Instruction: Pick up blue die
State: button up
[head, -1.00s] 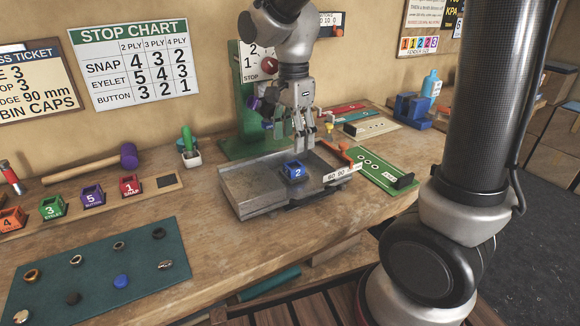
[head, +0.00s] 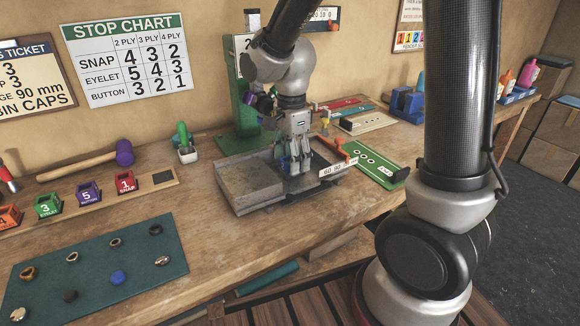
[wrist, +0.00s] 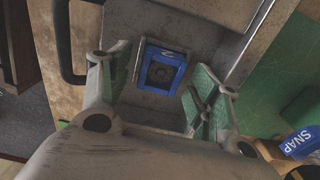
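The blue die (wrist: 162,68) sits on the grey metal tray (head: 248,183) of the green press, seen from above in the wrist view. It has a dark, round-marked recess on its upper face and a white figure on one edge. My gripper (head: 293,163) is lowered over the tray and hides the die in the head view. In the wrist view my gripper (wrist: 160,84) is open, with one finger on each side of the die.
A rack holds orange, green (head: 48,205), purple (head: 88,193) and red (head: 125,183) dies at the left. The green press (head: 235,95) stands behind the tray. An orange-handled part (head: 335,150) and a green gauge board (head: 378,168) are close on the right.

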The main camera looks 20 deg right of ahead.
jog(key=c, duration=1.2)
